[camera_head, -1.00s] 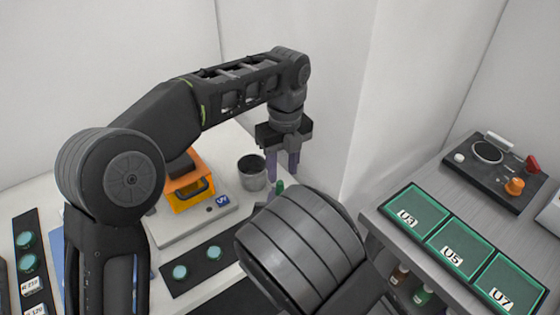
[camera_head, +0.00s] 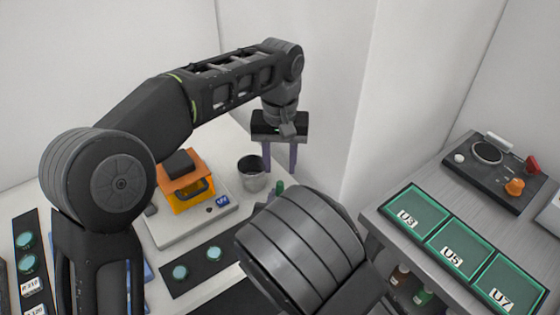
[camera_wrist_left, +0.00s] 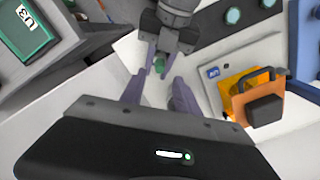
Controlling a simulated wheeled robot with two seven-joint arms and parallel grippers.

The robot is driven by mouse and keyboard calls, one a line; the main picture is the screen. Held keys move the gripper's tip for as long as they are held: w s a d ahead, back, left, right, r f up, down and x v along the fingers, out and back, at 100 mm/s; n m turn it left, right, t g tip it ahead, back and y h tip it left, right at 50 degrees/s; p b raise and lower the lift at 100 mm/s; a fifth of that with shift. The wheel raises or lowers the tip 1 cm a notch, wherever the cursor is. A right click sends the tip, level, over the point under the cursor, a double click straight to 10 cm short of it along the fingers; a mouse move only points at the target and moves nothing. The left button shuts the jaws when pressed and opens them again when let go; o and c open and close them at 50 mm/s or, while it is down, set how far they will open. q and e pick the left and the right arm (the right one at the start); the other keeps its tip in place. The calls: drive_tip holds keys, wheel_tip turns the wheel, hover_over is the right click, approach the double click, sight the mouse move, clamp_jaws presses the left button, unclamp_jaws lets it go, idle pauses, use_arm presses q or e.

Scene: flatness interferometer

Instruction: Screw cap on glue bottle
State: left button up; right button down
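My left gripper (camera_head: 280,168) points down with its purple fingers apart and nothing between them; they also show apart in the left wrist view (camera_wrist_left: 158,92). Just below it in the head view is a small green piece (camera_head: 279,187), which I take as part of the glue bottle. In the left wrist view the green piece (camera_wrist_left: 160,64) sits between the purple fingers of my right gripper (camera_wrist_left: 159,70), which seem closed on it. In the head view my right arm hides that gripper and most of the bottle. I cannot make out the cap separately.
A grey cup (camera_head: 252,174) stands close to the left gripper. An orange device (camera_head: 185,187) sits on a white base to the left. A dark strip with teal discs (camera_head: 197,265) lies in front. White walls rise behind; a bench with green trays (camera_head: 416,211) is right.

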sight(280, 183)
use_arm(q)
drive_tip(key=n, duration=0.3)
drive_tip(key=shift+n, duration=0.3)
drive_tip(key=shift+f, duration=4.05)
drive_tip(key=shift+c, duration=0.4)
clamp_jaws()
